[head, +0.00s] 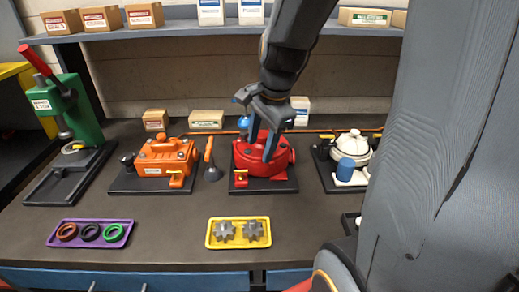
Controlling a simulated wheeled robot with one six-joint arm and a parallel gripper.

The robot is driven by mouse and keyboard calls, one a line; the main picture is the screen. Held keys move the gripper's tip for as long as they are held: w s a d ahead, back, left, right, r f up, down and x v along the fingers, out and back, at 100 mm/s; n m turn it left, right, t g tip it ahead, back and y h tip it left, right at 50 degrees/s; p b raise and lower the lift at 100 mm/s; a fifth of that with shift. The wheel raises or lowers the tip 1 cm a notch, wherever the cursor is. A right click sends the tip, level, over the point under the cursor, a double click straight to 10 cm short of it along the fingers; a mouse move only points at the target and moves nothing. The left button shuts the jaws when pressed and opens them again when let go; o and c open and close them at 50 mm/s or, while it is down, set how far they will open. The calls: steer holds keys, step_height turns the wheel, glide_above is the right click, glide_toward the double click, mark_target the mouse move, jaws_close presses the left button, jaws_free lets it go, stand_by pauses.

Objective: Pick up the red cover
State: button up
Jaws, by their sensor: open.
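The red cover (246,155) is the rounded red top of a motor on a dark base plate (283,187), right of the middle of the bench in the head view. A small red block sits at the front left of the same plate. My gripper (260,146) is open and points down at the cover, its two blue-grey fingers in front of or around the cover's upper part. The fingers and my wrist hide part of the top, and I cannot tell whether they touch it.
An orange motor (163,157) and green press (75,112) stand left; a white motor (352,146) with a blue cylinder stands right. A purple tray (90,243) with rings and a yellow tray (212,243) with two gears lie in front. Boxes line the shelf (200,29).

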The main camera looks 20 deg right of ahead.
mark_target(263, 133)
steer(key=w+d+r+m+t+y+b, duration=0.1)
steer(key=w+d+r+m+b, duration=0.45)
steer(key=m, duration=0.95)
steer(key=shift+w+d+p+x, duration=0.25)
steer(key=shift+p+x, duration=0.45)
steer(key=shift+x, duration=0.8)
steer(key=shift+w+d+p+x, duration=0.25)
steer(key=shift+p+x, duration=0.5)
steer(key=shift+x, duration=0.75)
steer(key=shift+w+d+p+x, duration=0.25)
steer(key=shift+p+x, duration=0.45)
steer(key=shift+x, duration=0.75)
steer(key=shift+s+r+t, duration=0.1)
steer(key=shift+t, duration=0.2)
jaws_close()
steer(key=shift+d+r, duration=0.1)
